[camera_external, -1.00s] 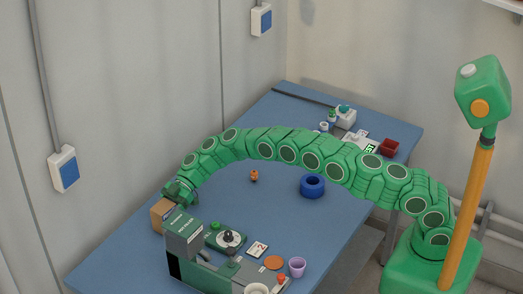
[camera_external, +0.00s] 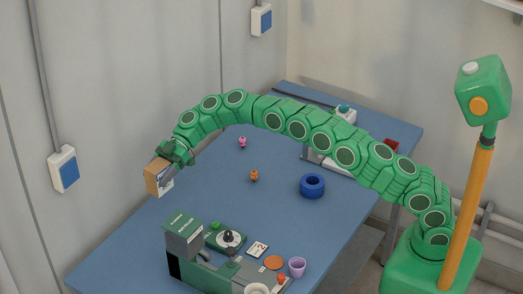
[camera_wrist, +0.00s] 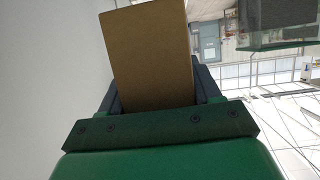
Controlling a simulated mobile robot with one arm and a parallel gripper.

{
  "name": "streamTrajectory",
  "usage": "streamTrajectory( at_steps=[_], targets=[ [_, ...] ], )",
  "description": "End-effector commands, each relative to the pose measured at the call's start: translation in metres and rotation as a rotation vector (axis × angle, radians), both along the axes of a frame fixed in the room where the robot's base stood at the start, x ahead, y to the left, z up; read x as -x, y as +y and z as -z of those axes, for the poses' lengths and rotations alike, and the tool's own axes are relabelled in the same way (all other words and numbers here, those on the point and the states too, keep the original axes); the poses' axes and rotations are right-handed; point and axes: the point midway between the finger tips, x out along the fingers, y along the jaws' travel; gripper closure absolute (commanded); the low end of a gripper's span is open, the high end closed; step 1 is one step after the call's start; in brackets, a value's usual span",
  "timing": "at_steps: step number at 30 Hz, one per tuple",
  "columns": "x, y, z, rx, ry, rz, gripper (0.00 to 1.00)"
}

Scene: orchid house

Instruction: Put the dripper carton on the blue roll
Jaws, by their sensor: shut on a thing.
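A brown cardboard carton (camera_external: 153,178), with a pale printed face, is held in my gripper (camera_external: 168,169) above the left edge of the table in the external view. I take it for the dripper carton. In the wrist view the carton (camera_wrist: 150,55) fills the space between the two dark fingers of my gripper (camera_wrist: 155,95), which is shut on it. The blue roll (camera_external: 312,190), a ring with a dark hollow centre, lies on the table to the right of the carton, well apart from it. Its top is bare.
A green and grey machine (camera_external: 184,237) stands at the near edge, with a purple cup (camera_external: 297,267) and an orange disc (camera_external: 273,262) beside it. Small orange (camera_external: 254,175) and pink (camera_external: 242,142) figures stand mid-table. A dark red box (camera_external: 391,146) is at the back right.

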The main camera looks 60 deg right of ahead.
Motion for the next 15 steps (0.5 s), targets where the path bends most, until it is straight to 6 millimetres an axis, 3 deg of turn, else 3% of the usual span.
streamTrajectory(
  at_steps=[8,11,15],
  targets=[
    [-0.001,-0.005,-0.005,0.0,0.0,0.008,0.7],
    [-0.004,-0.022,-0.004,0.0,-0.001,0.027,0.7],
    [-0.01,-0.067,0.005,-0.002,0.004,0.083,0.7]
  ],
)
